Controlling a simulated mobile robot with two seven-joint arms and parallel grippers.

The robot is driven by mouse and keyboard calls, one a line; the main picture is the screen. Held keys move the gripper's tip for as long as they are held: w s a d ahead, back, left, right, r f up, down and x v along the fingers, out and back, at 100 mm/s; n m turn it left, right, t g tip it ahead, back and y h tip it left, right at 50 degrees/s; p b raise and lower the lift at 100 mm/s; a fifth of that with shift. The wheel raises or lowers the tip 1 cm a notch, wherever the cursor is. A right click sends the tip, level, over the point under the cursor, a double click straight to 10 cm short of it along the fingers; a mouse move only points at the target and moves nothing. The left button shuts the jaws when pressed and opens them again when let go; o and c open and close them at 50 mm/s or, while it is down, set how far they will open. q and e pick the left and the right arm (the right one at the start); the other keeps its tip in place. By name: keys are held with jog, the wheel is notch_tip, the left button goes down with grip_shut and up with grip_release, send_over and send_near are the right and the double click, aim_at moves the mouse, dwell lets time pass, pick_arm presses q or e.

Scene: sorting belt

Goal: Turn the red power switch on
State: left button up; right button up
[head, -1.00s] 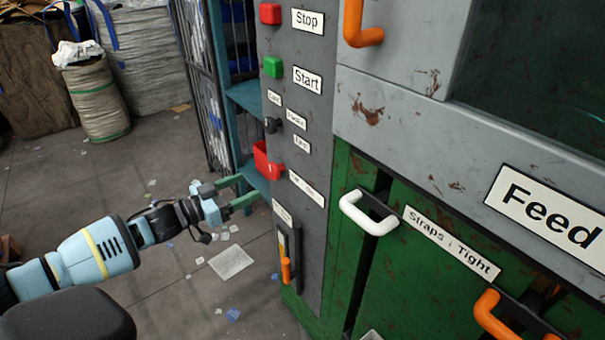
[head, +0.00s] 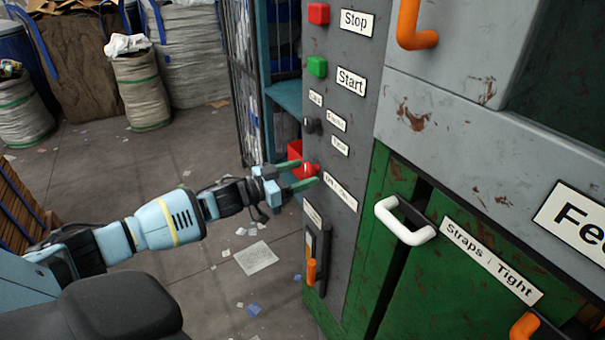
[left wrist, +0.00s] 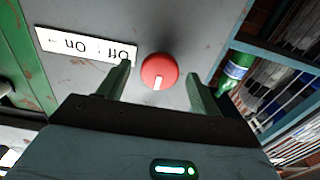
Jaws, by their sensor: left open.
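In the left wrist view the red knob (left wrist: 159,71) has a white mark pointing to the bottom of the picture. A white label (left wrist: 86,45) beside it reads Off and On, upside down there. My left gripper (head: 296,175) is open, with its green fingers toward the switch. In the left wrist view the knob lies between and just beyond the fingertips (left wrist: 160,78); I cannot tell whether they touch it. My right gripper is out of view.
Above the switch are a black selector (head: 311,125), a green Start button (head: 317,66) and a red Stop button (head: 318,13). An orange-handled lever (head: 311,271) is below. A white handle (head: 404,220) sticks out at right.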

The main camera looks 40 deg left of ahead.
pick_arm(q)
jog(key=shift+w+d, duration=0.2)
jog(key=shift+w, duration=0.25)
jog(key=shift+c, duration=0.5)
jog(key=c, duration=0.9)
